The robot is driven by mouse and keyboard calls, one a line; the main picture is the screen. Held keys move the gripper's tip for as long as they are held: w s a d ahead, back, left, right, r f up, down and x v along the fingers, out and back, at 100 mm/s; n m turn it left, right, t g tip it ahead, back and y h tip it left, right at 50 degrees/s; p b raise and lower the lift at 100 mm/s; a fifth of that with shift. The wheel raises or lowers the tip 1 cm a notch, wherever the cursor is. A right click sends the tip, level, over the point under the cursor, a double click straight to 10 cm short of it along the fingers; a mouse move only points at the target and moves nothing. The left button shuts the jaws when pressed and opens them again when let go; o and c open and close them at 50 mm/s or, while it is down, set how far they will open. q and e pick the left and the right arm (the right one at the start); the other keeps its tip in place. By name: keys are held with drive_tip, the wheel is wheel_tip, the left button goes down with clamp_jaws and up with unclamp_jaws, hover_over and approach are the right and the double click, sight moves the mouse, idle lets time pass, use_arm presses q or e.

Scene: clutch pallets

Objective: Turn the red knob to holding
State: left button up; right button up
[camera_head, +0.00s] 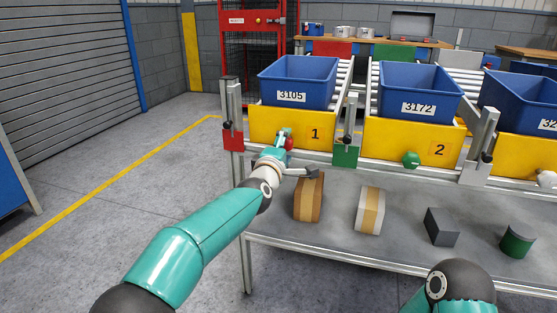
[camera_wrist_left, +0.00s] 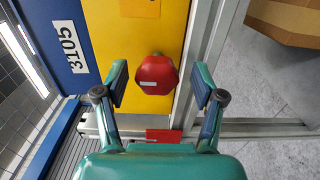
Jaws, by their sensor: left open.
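The red knob (camera_head: 289,143) sits on the yellow front panel (camera_head: 262,124) marked 1, below the blue bin 3105. In the left wrist view the red knob (camera_wrist_left: 156,75) has a faceted rim and a pale mark on its face that I cannot read. My left gripper (camera_head: 284,137) is at this panel and partly covers the knob. In the left wrist view my left gripper (camera_wrist_left: 160,84) is open, with one finger on each side of the knob and gaps to both. My right arm shows at the bottom right of the head view, but its gripper does not.
A green knob (camera_head: 411,159) is on panel 2 and a white knob (camera_head: 546,178) is at the right edge. Several blocks, including a brown one (camera_head: 308,198), stand on the grey shelf below. Metal posts (camera_head: 235,110) flank the panels. Open floor lies left.

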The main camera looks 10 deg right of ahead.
use_arm(q)
drive_tip(key=v, duration=1.1)
drive_tip(key=shift+s, duration=0.4)
drive_tip(key=shift+a, duration=0.25)
drive_tip(key=w+a+f+n+g+y+p, duration=0.15)
drive_tip(key=w+a+f+y, duration=0.25)
drive_tip(key=a+f, duration=0.9)
drive_tip(key=s+a+f+g, duration=0.2)
drive_tip(key=s+f, duration=0.1)
drive_tip(key=f, duration=0.6)
drive_tip(key=s+a+f+g, duration=0.3)
drive_tip(key=s+f, duration=0.1)
drive_tip(key=f, duration=0.5)
drive_tip(key=s+a+f+m+g+p, duration=0.1)
drive_tip(key=s+f+m+g, duration=0.2)
drive_tip(key=s+f, duration=0.75)
drive_tip(key=s+a+f+m+g, duration=0.1)
drive_tip(key=s+f+m+g, duration=0.25)
drive_tip(key=s+f, duration=0.65)
drive_tip(key=s+d+r+m+g, duration=0.25)
drive_tip(key=s+m, duration=0.35)
drive_tip(key=s, duration=0.6)
wheel_tip(320, 180, up, 39)
drive_tip(key=p, duration=3.8)
drive_tip(key=shift+a+h, duration=0.3)
